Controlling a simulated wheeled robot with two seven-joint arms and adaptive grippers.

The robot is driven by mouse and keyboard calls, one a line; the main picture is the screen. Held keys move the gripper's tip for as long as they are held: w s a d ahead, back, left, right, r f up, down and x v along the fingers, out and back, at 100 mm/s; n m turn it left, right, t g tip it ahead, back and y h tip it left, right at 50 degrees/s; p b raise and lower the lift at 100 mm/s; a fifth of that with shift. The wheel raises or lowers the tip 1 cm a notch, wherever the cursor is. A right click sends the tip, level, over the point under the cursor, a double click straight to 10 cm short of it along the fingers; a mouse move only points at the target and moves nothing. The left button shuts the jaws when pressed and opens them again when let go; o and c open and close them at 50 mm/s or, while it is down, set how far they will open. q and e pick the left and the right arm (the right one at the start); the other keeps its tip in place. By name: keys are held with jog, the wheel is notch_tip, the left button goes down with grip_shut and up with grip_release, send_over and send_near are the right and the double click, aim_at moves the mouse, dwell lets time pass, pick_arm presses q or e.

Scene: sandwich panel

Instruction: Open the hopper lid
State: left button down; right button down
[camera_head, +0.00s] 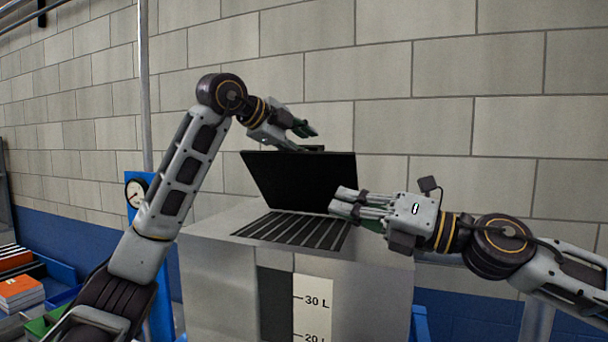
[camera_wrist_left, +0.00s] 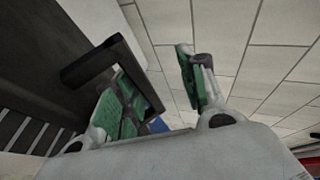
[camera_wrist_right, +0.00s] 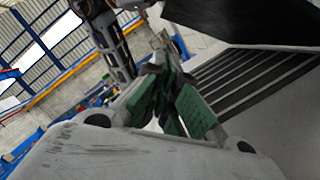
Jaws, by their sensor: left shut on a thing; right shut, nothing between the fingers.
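The dark hopper lid (camera_head: 300,180) stands raised and tilted in the head view, with the slatted grille (camera_head: 295,231) uncovered in front of it. My left gripper (camera_head: 312,138) is at the lid's top edge. In the left wrist view, the dark lid handle (camera_wrist_left: 143,72) lies between its fingers, one finger reaching into the loop. The fingers look well apart, but the jaws are on the handle. My right gripper (camera_head: 345,204) is shut and empty, just right of the lid's lower right part. Its closed green fingers show in the right wrist view (camera_wrist_right: 170,105), beside the grille.
The grey hopper body (camera_head: 225,275) carries a litre scale (camera_head: 313,310) on its front. A gauge on a blue post (camera_head: 136,192) stands left of it. Bins and orange-red stacks (camera_head: 18,290) lie far left. A block wall (camera_head: 420,70) closes the back.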

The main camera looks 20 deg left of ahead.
aim_at(306, 179)
pick_arm(q)
jog(key=shift+w+a, duration=0.2)
jog(key=shift+w, duration=0.1)
pick_arm(e)
jog(key=shift+a, duration=0.15)
jog(key=w+a+r, duration=0.4)
jog(key=w+a, duration=0.1)
jog(key=a, duration=0.4)
jog(key=shift+r, duration=0.15)
dwell(0.8)
jog(key=shift+w+a, duration=0.1)
jog(key=shift+w, duration=0.05)
jog(key=shift+w+r, duration=0.35)
jog(key=shift+r, duration=0.1)
